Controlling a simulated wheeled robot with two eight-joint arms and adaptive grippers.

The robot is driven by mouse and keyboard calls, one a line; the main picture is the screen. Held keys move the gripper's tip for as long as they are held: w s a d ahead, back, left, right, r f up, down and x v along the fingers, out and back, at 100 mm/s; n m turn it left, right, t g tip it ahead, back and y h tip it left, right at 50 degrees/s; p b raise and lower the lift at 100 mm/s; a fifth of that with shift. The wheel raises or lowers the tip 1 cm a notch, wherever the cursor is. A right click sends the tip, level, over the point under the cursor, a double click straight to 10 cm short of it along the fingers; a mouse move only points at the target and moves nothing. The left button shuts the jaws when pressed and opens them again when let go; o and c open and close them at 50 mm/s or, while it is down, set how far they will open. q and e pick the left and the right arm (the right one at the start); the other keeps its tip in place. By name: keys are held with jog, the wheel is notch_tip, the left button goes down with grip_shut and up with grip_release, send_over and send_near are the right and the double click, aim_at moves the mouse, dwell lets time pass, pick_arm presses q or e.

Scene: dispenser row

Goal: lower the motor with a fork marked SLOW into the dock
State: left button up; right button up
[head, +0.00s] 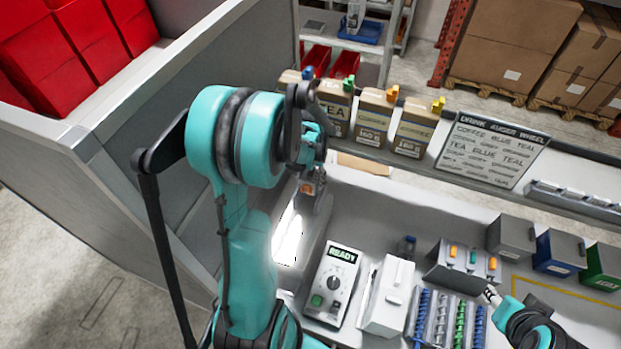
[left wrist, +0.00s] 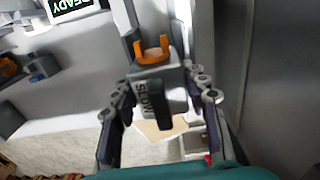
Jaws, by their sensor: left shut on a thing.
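The grey motor (left wrist: 150,72) with an orange fork (left wrist: 152,50) and the label SLOW is between the fingers of my left gripper (left wrist: 162,88), which is shut on it. In the head view the orange fork (head: 307,188) shows below my left wrist, beside a pale column; most of the motor is hidden there. I cannot make out the dock clearly. A light grey upright part shows behind the motor in the left wrist view; I cannot tell whether they touch. My right gripper (head: 491,296) is at the lower right, and its fingers are too small to read.
A control box (head: 333,284) reads READY. Right of it stand a white box (head: 389,299), coloured augers (head: 460,320) and a holder (head: 462,272) with orange and teal pieces. Grey, blue and green bins are at right. Bags (head: 372,118) and a sign (head: 490,150) line the back ledge.

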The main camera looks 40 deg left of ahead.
pick_arm(q)
jog(key=shift+f+b, duration=1.2)
jog(key=shift+f, duration=0.1)
jog(key=shift+f, duration=0.1)
dwell(0.3)
jog(key=shift+s+f+b, duration=0.1)
jog(key=shift+b, duration=0.3)
